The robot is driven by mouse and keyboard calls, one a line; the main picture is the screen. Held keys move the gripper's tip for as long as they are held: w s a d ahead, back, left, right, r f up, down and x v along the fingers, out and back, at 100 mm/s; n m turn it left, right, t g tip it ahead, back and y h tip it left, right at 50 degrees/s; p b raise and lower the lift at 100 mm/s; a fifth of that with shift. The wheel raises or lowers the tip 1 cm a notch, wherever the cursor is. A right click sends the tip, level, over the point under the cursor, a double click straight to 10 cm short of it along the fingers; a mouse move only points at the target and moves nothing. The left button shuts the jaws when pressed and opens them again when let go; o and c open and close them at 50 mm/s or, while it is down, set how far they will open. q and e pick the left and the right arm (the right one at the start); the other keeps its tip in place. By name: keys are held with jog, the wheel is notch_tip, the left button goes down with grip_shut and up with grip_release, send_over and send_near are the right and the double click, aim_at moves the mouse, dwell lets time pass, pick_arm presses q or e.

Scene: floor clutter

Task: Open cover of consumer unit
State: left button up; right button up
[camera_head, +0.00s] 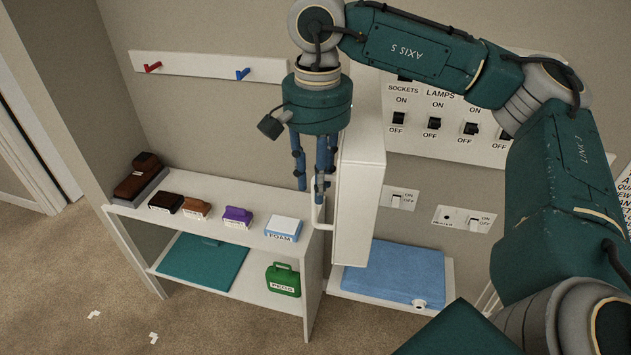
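The consumer unit (455,143) is a white wall panel with rows of black switches, labelled SOCKETS and LAMPS. Its white cover (358,185) stands swung out from the wall at the unit's left side, seen nearly edge-on, so the switches are exposed. A white bar handle (317,214) is on the cover's left face. My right gripper (311,187) points down at this handle. Its blue-grey fingers are parted, with a gap between the left finger and the handle; the right finger overlaps the handle. My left gripper is not in view.
A white shelf unit (192,196) below left holds small coloured boxes, a teal board (203,262) and a green container (283,280). A rail (205,67) with red and blue hooks is above. A blue pad (393,271) lies below the cover. Small wall switches (397,200) are nearby.

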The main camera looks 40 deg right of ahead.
jog(key=shift+a+f, duration=0.15)
jog(key=shift+f, duration=0.9)
grip_shut()
